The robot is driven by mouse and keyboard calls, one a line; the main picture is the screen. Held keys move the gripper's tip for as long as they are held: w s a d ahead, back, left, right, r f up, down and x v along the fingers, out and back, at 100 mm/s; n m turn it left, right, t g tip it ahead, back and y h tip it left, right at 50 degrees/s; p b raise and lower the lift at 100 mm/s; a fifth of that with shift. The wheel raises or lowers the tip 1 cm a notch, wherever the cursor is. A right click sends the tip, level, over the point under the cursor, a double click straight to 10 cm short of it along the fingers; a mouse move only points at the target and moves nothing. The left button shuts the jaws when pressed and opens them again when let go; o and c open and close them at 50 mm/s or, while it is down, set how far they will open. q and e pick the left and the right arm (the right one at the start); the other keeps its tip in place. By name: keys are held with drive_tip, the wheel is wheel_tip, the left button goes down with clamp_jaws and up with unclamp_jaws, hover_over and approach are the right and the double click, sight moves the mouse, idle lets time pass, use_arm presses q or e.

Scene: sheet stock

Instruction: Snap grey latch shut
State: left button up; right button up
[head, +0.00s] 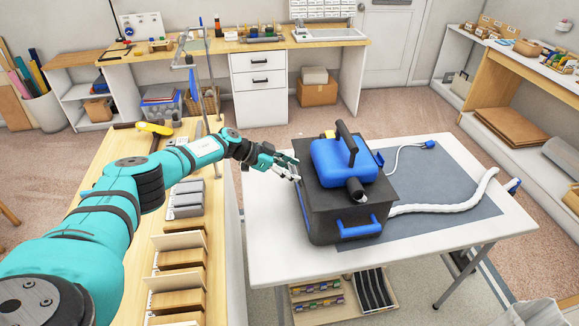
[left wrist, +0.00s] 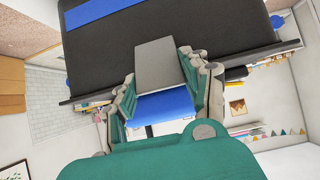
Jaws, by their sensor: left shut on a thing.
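A black tub vacuum with a blue motor head (head: 345,161) and a dark handle stands on the white table. The grey latch (left wrist: 161,62) is a flat plate at the tub's rim, seen close up in the left wrist view. My left gripper (head: 291,171) is at the tub's left side, its fingers (left wrist: 160,88) on both sides of the latch and shut on it. The black tub wall (left wrist: 105,55) fills the upper part of the wrist view. Whether the latch lies flat against the tub cannot be told. My right gripper is not in view.
A white hose (head: 450,201) and a thin cable with a blue plug (head: 429,144) lie on the grey mat (head: 450,172), right of the vacuum. A wooden bench (head: 226,205) with sorted sheet stock stands left of the table. The table's front strip is clear.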

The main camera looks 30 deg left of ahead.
use_arm(q)
drive_tip(key=o, duration=1.2)
drive_tip(key=shift+c, duration=0.2)
drive_tip(key=v, duration=1.2)
drive_tip(key=shift+f, duration=0.1)
